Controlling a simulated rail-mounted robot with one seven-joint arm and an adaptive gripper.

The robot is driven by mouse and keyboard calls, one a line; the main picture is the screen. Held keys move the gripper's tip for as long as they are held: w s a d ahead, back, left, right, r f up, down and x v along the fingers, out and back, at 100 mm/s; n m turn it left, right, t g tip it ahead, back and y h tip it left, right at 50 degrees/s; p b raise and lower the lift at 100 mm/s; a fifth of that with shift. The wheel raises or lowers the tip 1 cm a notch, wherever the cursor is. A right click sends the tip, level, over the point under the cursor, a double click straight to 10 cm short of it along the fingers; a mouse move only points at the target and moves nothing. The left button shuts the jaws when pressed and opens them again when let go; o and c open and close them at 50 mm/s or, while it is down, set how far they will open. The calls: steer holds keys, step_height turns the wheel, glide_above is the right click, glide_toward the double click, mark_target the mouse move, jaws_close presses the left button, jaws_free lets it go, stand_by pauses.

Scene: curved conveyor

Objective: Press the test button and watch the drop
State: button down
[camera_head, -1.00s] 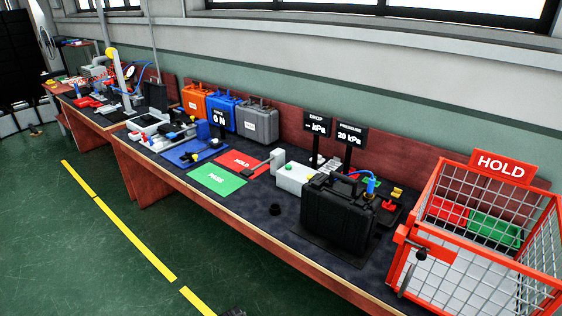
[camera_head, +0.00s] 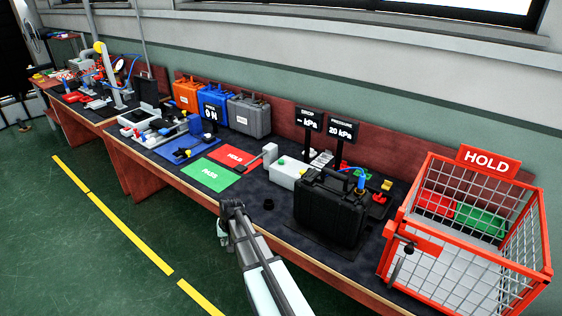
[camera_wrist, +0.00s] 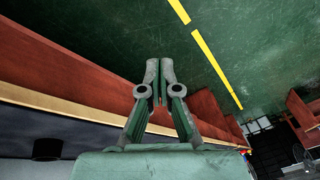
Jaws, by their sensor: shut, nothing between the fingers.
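A white box (camera_head: 290,173) with a green button (camera_head: 281,162) on top stands on the bench, left of a closed black case (camera_head: 328,210). Behind them, the drop display (camera_head: 309,121) shows dashes and kPa. The pressure display (camera_head: 342,130) reads 20 kPa. A blue fitting (camera_head: 361,180) shows behind the case. My gripper (camera_wrist: 159,66) is shut and empty in the wrist view, over the floor beside the bench edge. In the head view my arm reaches up from the bottom, in front of the bench and apart from the white box.
A red wire cage marked HOLD (camera_head: 487,162) stands at the right. Green PASS (camera_head: 213,174) and red HOLD (camera_head: 236,155) mats lie left of the box.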

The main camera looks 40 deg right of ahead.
steer(key=w+d+r+m+t, duration=0.15)
steer(key=w+d+r, duration=0.25)
steer(key=w+d, duration=0.4)
step_height(320, 180, up, 18)
steer(key=m+t+h, duration=0.2)
steer(key=m+t, duration=0.3)
glide_above(282, 161)
steer(key=shift+g, duration=0.25)
steer(key=shift+f, duration=0.15)
step_height(282, 161, down, 8)
steer(key=shift+r+b, duration=0.25)
steer(key=shift+b, duration=0.75)
steer(key=shift+f, duration=0.6)
steer(key=shift+b, duration=0.35)
steer(key=shift+f+b, duration=0.3)
steer(key=shift+f, duration=0.15)
